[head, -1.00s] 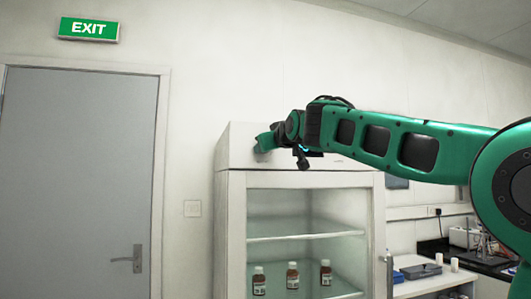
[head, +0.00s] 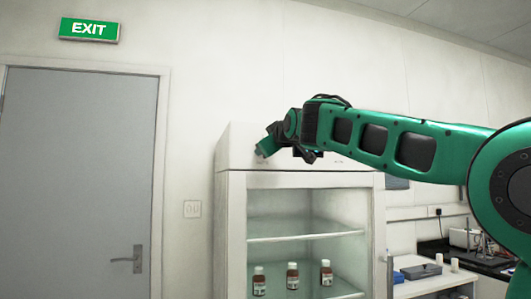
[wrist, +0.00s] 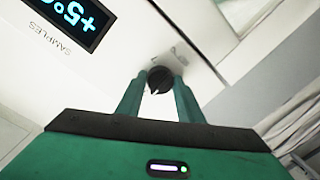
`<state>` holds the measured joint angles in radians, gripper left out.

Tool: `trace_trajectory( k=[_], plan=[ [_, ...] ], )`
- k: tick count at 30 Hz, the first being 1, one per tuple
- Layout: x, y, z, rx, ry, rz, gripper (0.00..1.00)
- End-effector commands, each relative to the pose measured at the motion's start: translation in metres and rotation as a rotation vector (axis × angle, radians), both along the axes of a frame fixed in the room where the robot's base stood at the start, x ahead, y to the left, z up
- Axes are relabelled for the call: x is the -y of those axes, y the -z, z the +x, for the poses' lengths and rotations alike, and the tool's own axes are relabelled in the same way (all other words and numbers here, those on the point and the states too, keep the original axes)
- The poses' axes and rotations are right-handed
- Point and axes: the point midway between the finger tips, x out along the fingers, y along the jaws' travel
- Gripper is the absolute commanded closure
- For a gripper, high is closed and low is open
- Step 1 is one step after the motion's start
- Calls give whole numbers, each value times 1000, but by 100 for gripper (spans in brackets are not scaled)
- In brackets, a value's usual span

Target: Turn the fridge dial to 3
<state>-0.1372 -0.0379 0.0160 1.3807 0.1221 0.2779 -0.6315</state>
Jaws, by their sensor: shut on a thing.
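The fridge (head: 221,225) is a white cabinet with a glass front, standing in the middle of the head view. Its dial (wrist: 159,79) is a small dark round knob on the upper panel, seen in the wrist view; the marks around it are too faint to read. My gripper (wrist: 160,85) is shut on the dial, one green finger on each side. In the head view my gripper (head: 263,150) is at the fridge's top panel, and the dial is hidden there.
Several brown bottles (head: 292,276) stand inside the fridge below its glass shelf. A grey door (head: 80,180) is at the left under an EXIT sign (head: 88,29). A counter with lab items (head: 465,238) is at the right.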

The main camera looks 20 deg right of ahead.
Motion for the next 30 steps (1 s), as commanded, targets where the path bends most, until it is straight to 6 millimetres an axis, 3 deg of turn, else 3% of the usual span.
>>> trace_trajectory(
  k=[2,3,5,17,30],
  plan=[
    [-1,2,0,-4,-2,-1,89],
    [-1,2,0,-4,-2,-1,62],
    [-1,2,0,-4,-2,-1,48],
    [0,-1,-5,0,-1,1,48],
    [3,-4,-74,-1,0,1,48]
  ],
)
